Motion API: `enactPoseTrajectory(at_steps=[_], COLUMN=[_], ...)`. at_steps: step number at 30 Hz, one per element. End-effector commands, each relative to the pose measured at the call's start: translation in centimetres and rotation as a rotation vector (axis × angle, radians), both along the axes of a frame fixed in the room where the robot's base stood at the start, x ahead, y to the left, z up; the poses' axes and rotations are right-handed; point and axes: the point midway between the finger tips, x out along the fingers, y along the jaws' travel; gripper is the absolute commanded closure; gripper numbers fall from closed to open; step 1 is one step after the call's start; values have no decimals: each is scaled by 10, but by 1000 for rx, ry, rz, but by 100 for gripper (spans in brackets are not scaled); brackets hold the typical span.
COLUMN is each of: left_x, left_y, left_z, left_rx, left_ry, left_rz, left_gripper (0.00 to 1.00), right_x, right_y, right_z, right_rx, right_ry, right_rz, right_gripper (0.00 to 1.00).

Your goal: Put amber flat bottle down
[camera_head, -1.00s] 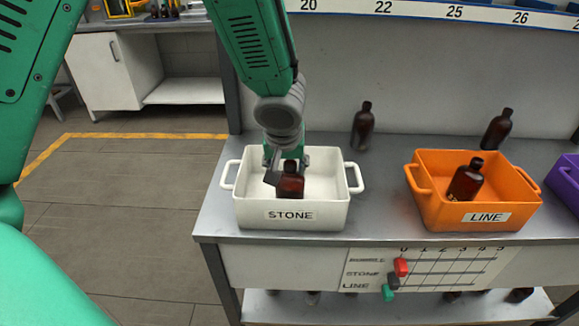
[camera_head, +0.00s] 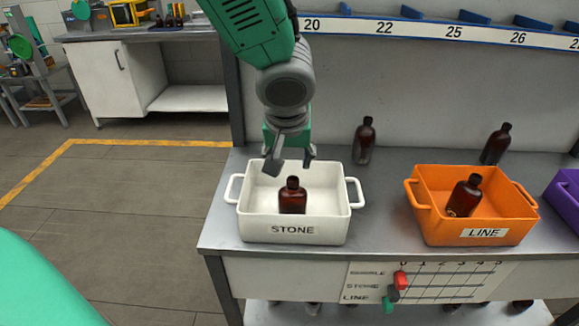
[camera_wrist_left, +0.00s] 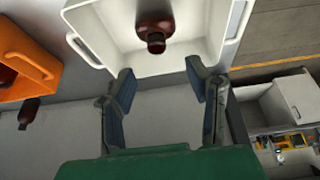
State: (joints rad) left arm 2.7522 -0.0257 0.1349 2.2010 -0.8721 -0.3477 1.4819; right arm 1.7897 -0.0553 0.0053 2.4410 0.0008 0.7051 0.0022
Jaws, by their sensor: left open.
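An amber flat bottle (camera_head: 292,196) stands upright in the white bin (camera_head: 241,222) labelled STONE. It also shows in the left wrist view (camera_wrist_left: 154,27), inside the white bin (camera_wrist_left: 98,22). My left gripper (camera_head: 290,163) is open and empty, above the back part of the white bin and behind the bottle, apart from it. In the left wrist view its two fingers (camera_wrist_left: 160,80) are spread wide with nothing between them. My right gripper is not in view.
An orange bin (camera_head: 436,226) labelled LINE holds another amber bottle (camera_head: 464,196). Two amber bottles (camera_head: 364,141) (camera_head: 496,145) stand behind on the grey bench. A purple bin (camera_head: 566,192) is at the right edge. A shelf rail with numbers (camera_head: 430,32) runs above.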

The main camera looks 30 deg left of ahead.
Motion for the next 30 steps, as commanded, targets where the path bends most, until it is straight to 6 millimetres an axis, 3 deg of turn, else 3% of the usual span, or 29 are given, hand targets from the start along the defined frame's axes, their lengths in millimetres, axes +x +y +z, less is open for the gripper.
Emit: enactPoseTrajectory(at_steps=[3, 8, 11, 13, 17, 21, 24, 27, 30], left_x=[-4, -7, -9, -13, -36, -85, -127, -169, -205], left_y=[-6, -5, -4, -6, -20, -40, -43, -37, -25], left_z=[15, 21, 17, 1, -63, -153, -208, -250, -278], left_rx=[2, 1, -4, -22, -103, -209, -239, -218, -166], left_ry=[-2, 0, 8, 35, 143, 245, 277, 295, 311], left_rz=[-2, -2, -6, -29, -133, -275, -362, -437, -502], left_gripper=[55, 55, 55, 55, 55, 55, 55, 55, 55], right_x=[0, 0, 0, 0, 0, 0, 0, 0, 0], right_y=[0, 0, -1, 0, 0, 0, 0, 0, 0], right_z=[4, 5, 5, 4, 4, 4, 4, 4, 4], right_rx=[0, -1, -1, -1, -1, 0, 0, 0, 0], right_ry=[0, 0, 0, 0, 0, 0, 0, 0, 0], right_rz=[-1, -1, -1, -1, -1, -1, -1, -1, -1], right_gripper=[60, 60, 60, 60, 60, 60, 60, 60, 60])
